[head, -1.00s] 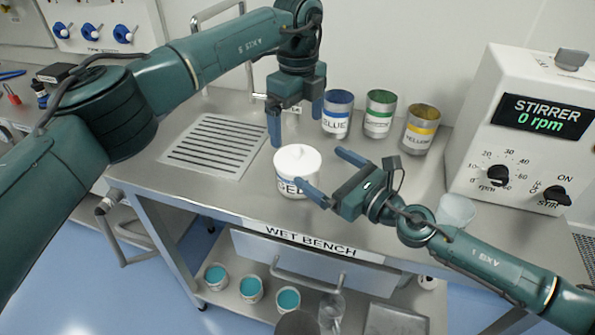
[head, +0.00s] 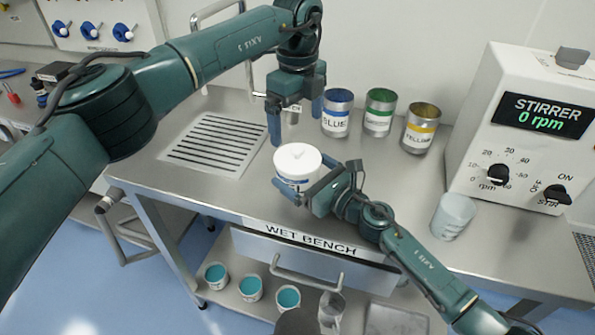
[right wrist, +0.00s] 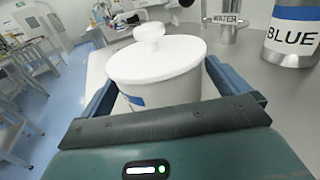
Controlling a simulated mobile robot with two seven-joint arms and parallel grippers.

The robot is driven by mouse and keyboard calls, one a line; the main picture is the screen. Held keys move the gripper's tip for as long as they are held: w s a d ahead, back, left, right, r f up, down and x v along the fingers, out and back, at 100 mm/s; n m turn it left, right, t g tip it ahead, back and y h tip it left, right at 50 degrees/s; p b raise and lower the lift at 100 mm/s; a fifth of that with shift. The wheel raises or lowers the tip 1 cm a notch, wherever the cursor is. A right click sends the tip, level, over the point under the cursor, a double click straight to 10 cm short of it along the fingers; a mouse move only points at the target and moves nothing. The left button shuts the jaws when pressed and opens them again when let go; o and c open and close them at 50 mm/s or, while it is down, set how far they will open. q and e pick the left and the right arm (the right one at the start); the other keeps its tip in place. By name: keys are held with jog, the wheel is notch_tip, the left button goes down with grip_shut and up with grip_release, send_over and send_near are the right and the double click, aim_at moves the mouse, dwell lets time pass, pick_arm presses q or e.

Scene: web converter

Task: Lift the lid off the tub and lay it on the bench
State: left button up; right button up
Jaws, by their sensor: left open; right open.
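The white tub (head: 290,183) stands on the steel bench (head: 215,195), its label partly hidden by my right gripper. Its white lid (head: 298,157) is on top; the lid's round knob (right wrist: 149,32) shows in the right wrist view. My right gripper (head: 310,180) is open, with its fingers on either side of the tub (right wrist: 155,85) below the lid. Contact with the tub walls cannot be told. My left gripper (head: 295,125) is open and empty, pointing down above the bench behind the tub.
Blue (head: 336,113), green (head: 378,112) and yellow (head: 420,128) labelled cans stand behind to the right. A translucent beaker (head: 453,216) and the stirrer (head: 520,130) are at the right. A slotted drain plate (head: 213,143) lies left; bare bench surrounds it.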

jog(key=shift+w+a, duration=0.35)
